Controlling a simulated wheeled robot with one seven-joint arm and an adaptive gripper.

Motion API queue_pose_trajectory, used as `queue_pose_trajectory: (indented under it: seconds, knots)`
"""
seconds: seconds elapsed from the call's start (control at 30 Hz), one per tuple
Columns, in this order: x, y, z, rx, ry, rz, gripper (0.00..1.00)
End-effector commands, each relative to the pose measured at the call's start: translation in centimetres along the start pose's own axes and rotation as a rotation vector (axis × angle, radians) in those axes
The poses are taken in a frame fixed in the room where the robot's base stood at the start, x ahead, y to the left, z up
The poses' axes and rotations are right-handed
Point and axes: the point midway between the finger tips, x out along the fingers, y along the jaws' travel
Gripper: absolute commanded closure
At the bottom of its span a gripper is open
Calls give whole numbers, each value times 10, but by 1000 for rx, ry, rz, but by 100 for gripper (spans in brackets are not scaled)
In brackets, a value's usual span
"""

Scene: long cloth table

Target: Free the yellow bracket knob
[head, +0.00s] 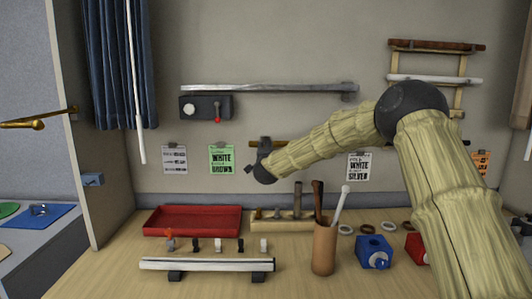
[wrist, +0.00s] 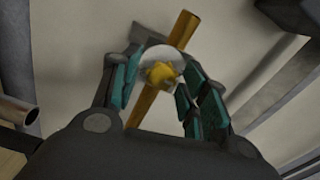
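The yellow bracket knob (wrist: 161,75) shows in the wrist view, in front of a pale round disc (wrist: 178,58) and a yellow-brown rod (wrist: 182,30) that runs diagonally behind it. My gripper (wrist: 162,92) has teal-padded fingers on either side of the knob, with visible gaps, so it is open. I cannot tell how deep the knob sits between the fingertips. In the head view my gripper (head: 264,148) is at the back wall, by a short brown rod (head: 290,144). The knob is hidden there behind my gripper.
A long grey rail (head: 270,87) and a dark box (head: 205,107) with a red-tipped lever are above my gripper. Below stand a red tray (head: 193,220), a brown cup (head: 324,248) with upright tools, a blue block (head: 374,252) and a white rail (head: 207,264). Wall cards hang either side.

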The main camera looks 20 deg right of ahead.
Motion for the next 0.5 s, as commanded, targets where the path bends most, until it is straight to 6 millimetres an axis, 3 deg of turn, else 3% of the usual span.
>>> queue_pose_trajectory:
  seconds: [0.33,0.5]
  knots:
    - [-2,-2,0,1,1,-2,52]
    - [-17,-1,0,1,0,0,52]
